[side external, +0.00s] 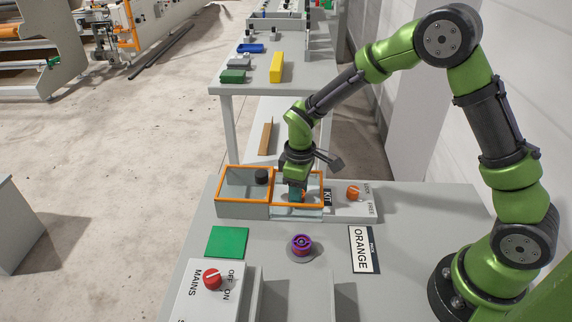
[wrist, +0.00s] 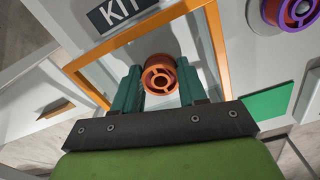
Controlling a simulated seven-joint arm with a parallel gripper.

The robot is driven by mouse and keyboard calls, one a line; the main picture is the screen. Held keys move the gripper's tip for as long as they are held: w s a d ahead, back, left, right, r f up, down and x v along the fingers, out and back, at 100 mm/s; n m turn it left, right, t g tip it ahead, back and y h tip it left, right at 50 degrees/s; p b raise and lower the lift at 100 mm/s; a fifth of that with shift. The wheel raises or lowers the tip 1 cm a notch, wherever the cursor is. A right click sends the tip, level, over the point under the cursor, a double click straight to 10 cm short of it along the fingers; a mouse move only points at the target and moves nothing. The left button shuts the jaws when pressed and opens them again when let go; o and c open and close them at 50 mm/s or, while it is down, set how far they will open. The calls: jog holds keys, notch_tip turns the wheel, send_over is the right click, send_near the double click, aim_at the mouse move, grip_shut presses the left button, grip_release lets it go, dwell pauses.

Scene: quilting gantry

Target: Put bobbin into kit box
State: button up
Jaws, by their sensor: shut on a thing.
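My gripper (side external: 297,197) reaches down into the right compartment of the orange-rimmed kit box (side external: 243,211), beside the KIT label (side external: 327,197). In the wrist view its green fingers (wrist: 160,88) are shut on an orange bobbin (wrist: 159,74), with its ring-shaped end facing the camera. The bobbin is within the orange rim (wrist: 84,84) of the compartment. I cannot tell whether it touches the floor of the box. In the side view the fingers and near wall mostly hide the bobbin.
A black round object (side external: 261,176) is in the left compartment. A purple bobbin (side external: 301,242) stands in front of the box, between a green square (side external: 227,241) and an ORANGE sign (side external: 363,249). An orange-knobbed switch panel (side external: 353,193) adjoins the box. The MAINS switch box (side external: 212,281) is front left.

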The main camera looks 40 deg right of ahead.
jog(key=o, duration=1)
jog(key=shift+f, duration=0.15)
notch_tip(320, 180, up, 12)
jog(key=r, duration=0.1)
jog(key=s+d+r+m+t+y, duration=0.1)
jog(key=s+r+m+t, duration=0.2)
jog(key=s, duration=0.6)
jog(key=s+d+r+m+t+y, duration=0.1)
jog(key=s+d+r+m+t, duration=0.1)
jog(key=s+r+m+t, duration=0.2)
jog(key=s+r+m, duration=0.3)
jog(key=s, duration=0.2)
jog(key=shift+s+d, duration=0.3)
jog(key=shift+r, duration=0.15)
